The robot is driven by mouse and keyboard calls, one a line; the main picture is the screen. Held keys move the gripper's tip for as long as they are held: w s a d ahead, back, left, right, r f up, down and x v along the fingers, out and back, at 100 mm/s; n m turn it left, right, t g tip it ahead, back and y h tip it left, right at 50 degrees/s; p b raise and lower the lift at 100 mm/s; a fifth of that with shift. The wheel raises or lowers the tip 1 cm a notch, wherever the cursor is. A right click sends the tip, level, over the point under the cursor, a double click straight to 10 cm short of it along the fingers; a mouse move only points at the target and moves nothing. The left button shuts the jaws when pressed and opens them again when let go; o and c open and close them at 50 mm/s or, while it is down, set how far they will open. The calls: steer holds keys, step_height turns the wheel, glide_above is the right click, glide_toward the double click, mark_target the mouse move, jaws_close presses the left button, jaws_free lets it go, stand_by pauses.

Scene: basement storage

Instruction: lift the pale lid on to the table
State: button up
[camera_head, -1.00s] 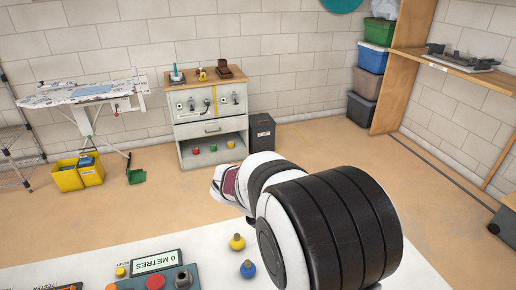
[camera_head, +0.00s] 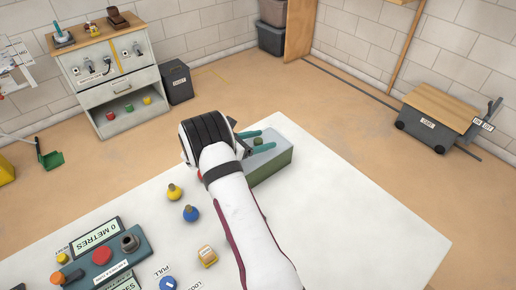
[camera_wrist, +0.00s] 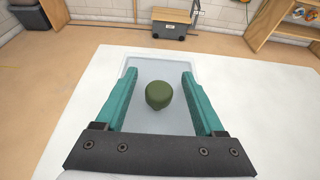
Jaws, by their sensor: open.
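The pale grey lid (camera_head: 284,134) lies on top of a grey-green box (camera_head: 271,167) at the far part of the white table. In the wrist view the lid (camera_wrist: 156,66) is a pale rounded rectangle with a dark green knob (camera_wrist: 159,96) in its middle. My gripper (camera_head: 267,138) is at the lid, its teal fingers pointing away to the right. In the wrist view my gripper (camera_wrist: 159,75) is open, with a finger on each side of the knob and clear gaps between. I cannot tell the exact height of the fingers above the lid.
The white table (camera_head: 370,225) is bare to the right of the box. A yellow knob (camera_head: 174,192), a blue knob (camera_head: 190,213), a small wooden block (camera_head: 207,256) and a control panel (camera_head: 103,255) are left of my arm. A cart (camera_head: 440,112) stands on the floor beyond.

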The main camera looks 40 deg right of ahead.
steer(key=shift+x, duration=0.95)
jaws_close()
